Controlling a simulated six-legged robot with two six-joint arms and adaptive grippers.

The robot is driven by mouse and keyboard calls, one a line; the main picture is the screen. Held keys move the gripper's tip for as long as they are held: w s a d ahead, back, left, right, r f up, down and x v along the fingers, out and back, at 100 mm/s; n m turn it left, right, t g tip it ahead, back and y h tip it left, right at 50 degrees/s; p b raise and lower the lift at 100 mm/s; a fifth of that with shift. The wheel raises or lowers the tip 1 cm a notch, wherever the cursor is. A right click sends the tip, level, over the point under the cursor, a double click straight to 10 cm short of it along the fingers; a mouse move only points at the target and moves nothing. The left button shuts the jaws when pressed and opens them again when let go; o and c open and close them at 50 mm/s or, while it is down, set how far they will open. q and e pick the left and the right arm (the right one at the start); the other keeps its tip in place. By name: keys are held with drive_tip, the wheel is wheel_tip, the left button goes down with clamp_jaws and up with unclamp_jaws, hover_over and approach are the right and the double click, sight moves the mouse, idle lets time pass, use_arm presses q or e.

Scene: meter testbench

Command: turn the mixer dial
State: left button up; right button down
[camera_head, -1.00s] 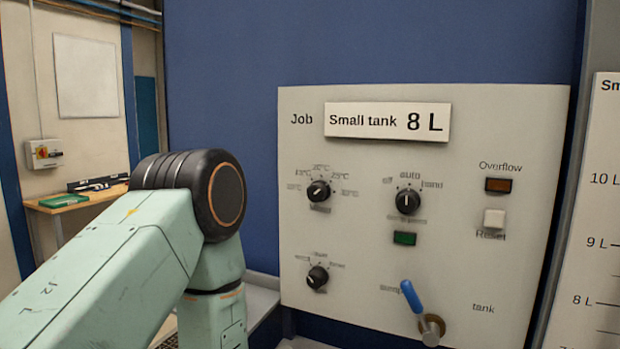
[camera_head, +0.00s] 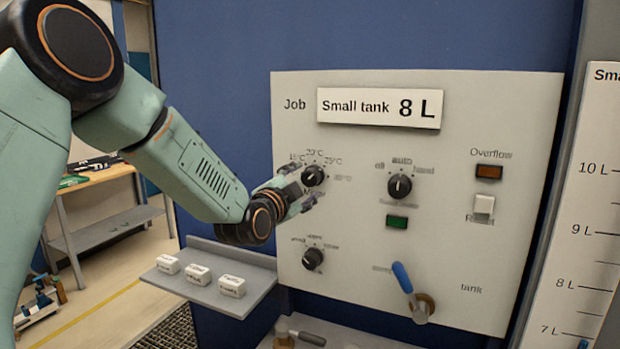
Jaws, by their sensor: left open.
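The black dial with temperature marks (camera_head: 314,175), likely the mixer dial, is at the upper left of the pale control panel (camera_head: 450,130). Its pointer is too small to read surely. My left gripper (camera_head: 300,187) comes in from the left and is open, with its fingers just left of and below this dial. Its fingers overlap the left side of the dial's markings; I cannot tell whether they touch the dial. My right gripper is out of view.
Another black dial (camera_head: 313,259) sits below, and a selector dial (camera_head: 399,187) to the right. A blue-handled valve lever (camera_head: 402,277) sticks out low on the panel. A grey shelf (camera_head: 218,297) with several small white blocks lies below my left arm. A level scale (camera_head: 590,200) stands at right.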

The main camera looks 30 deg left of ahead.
sight(309, 180)
use_arm(q)
drive_tip(key=shift+w+a+f, duration=0.1)
drive_tip(key=shift+w+a, duration=0.6)
drive_tip(key=shift+w, duration=0.35)
drive_tip(key=shift+w+d, duration=0.1)
drive_tip(key=shift+w, duration=0.3)
drive_tip(key=shift+w+d+p, duration=0.3)
drive_tip(key=shift+w+d, duration=0.3)
drive_tip(key=shift+d, duration=0.2)
drive_tip(key=shift+s+a, duration=0.1)
drive_tip(key=shift+a, duration=0.55)
drive_tip(key=shift+c, duration=0.5)
drive_tip(key=shift+a, duration=0.15)
drive_tip(key=shift+c, duration=0.7)
drive_tip(key=shift+d, duration=0.55)
drive_tip(key=c, duration=0.4)
drive_tip(key=shift+a, duration=0.1)
drive_tip(key=c, duration=0.5)
